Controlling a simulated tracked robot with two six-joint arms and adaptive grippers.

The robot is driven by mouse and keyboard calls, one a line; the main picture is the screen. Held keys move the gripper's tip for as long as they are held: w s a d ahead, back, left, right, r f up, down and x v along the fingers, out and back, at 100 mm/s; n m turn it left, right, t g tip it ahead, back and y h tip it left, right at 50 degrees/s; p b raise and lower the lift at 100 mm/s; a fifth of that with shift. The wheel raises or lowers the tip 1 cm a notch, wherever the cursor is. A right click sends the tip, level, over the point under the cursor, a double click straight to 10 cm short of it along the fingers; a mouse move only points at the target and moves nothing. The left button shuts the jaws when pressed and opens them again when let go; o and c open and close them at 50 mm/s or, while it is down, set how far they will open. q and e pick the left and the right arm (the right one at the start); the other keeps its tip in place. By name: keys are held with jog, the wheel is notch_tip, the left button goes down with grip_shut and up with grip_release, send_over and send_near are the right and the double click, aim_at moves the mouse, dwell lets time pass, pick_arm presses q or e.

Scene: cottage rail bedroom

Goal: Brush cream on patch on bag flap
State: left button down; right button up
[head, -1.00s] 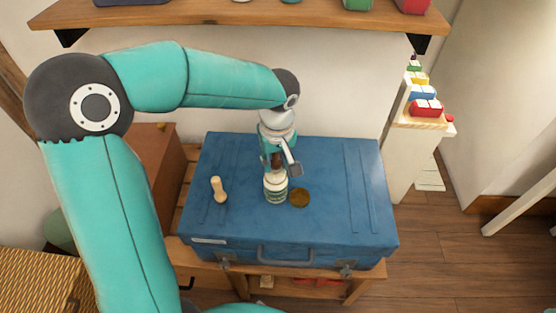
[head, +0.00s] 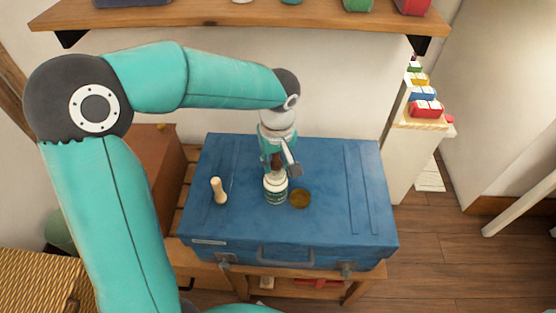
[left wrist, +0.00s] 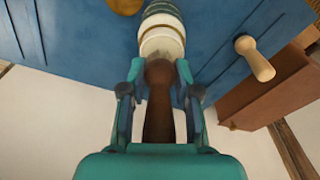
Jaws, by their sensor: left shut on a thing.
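My left gripper (head: 279,160) is shut on a brown-handled brush (left wrist: 158,100), held upright over the jar. The jar (head: 275,190) is white with a dark green label and stands on the blue case (head: 330,215). It also shows in the left wrist view (left wrist: 162,30), where the brush's lower end meets its pale mouth; how deep the bristles go is hidden. A flat round brown-gold disc (head: 300,198) lies on the case just right of the jar; I cannot tell whether it is the patch or a lid. My right gripper is not in view.
A pale wooden peg-shaped piece (head: 219,191) lies on the case left of the jar. The case rests on a wooden bench (head: 355,285). A wall shelf (head: 250,19) hangs above. The right part of the case top is clear.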

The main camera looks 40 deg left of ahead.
pick_arm(q)
jog(key=shift+r+p, duration=2.1)
jog(key=shift+r, duration=1.3)
jog(key=shift+f, duration=0.1)
